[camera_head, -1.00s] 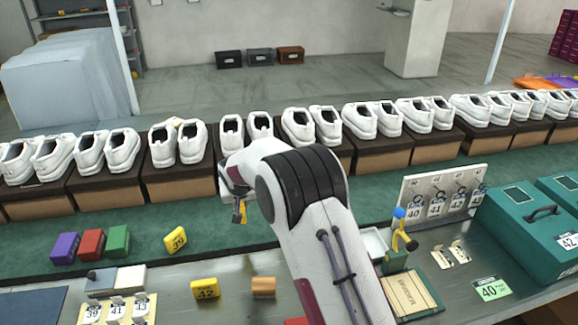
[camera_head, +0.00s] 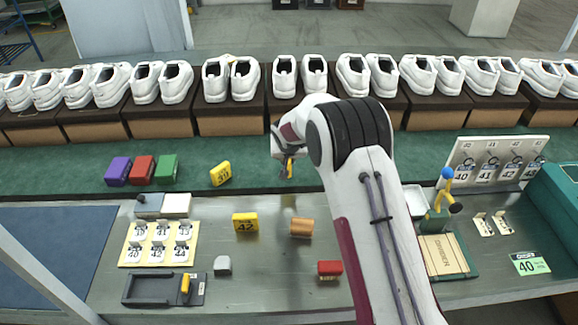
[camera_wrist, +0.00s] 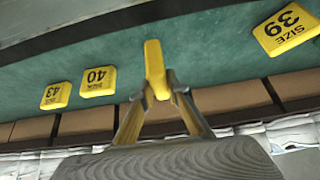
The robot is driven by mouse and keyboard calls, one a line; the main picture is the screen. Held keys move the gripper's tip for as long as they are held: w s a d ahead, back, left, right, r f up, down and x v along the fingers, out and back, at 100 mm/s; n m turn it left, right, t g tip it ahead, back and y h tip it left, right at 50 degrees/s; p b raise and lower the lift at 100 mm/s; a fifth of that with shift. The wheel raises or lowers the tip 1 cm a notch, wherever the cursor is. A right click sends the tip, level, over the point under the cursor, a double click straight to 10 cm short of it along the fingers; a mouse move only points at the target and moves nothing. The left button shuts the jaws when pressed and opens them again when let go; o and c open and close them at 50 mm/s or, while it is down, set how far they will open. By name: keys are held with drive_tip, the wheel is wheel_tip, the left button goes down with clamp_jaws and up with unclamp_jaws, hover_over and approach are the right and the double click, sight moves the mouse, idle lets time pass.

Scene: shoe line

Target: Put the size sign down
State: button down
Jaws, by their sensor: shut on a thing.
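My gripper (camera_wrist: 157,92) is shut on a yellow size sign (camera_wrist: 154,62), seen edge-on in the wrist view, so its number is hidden. In the head view my gripper (camera_head: 288,170) hangs over the green belt (camera_head: 70,158), in front of the row of shoes. I cannot tell whether the held sign touches the belt. A yellow size 39 sign (camera_head: 220,174) lies on the belt to the left of my gripper; it also shows in the wrist view (camera_wrist: 286,27). The wrist view also shows yellow signs 40 (camera_wrist: 98,81) and 43 (camera_wrist: 56,96).
White shoes (camera_head: 231,78) stand on boxes along the back of the belt. Purple, red (camera_head: 142,170) and green blocks sit at its left.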

sight(288, 168)
drive_tip(key=shift+f, duration=0.25)
drive_tip(key=shift+f, duration=1.8)
drive_tip(key=shift+f, duration=0.15)
drive_tip(key=c, duration=2)
unclamp_jaws()
drive_tip(key=shift+r, duration=0.2)
drive_tip(key=shift+s+r, duration=0.4)
drive_tip(key=shift+r, duration=0.2)
drive_tip(key=shift+v, duration=5.25)
